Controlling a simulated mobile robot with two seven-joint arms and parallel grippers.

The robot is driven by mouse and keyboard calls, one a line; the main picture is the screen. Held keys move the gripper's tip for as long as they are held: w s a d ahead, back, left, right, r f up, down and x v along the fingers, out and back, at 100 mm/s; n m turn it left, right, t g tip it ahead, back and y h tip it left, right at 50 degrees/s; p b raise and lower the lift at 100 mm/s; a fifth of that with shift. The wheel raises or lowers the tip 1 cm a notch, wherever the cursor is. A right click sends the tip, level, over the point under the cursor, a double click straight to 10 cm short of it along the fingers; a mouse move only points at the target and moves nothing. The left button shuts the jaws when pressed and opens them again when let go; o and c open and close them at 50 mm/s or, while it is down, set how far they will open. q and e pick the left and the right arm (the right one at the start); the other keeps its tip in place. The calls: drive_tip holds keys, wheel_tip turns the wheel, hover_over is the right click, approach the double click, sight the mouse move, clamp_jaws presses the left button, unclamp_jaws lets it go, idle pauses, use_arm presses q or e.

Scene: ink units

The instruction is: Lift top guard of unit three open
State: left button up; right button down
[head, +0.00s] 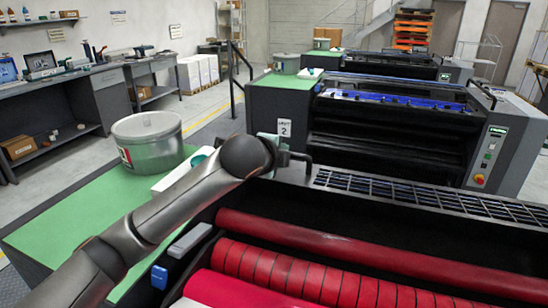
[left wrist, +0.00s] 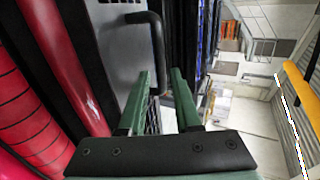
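The nearest unit, with red rollers (head: 300,265), fills the lower right of the head view; no number shows on it. Its black grille-like top guard (head: 430,195) lies low along the far side of the rollers. A black bar handle (left wrist: 157,45) stands at the guard's left end. My left gripper (left wrist: 160,80) is at this handle, its green fingers apart on either side of the handle's lower end, with a narrow gap showing. In the head view my arm partly hides the handle and gripper. My right gripper is in neither view.
Unit 2, with its number tag (head: 284,128) and blue rollers (head: 400,98), stands just beyond. A metal tin (head: 148,142) stands on the green side top (head: 65,220), left of my arm. A workbench (head: 110,95) lines the left wall.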

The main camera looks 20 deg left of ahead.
use_arm(q)
drive_tip(key=v, duration=0.6)
idle(0.3)
drive_tip(key=shift+s, duration=0.1)
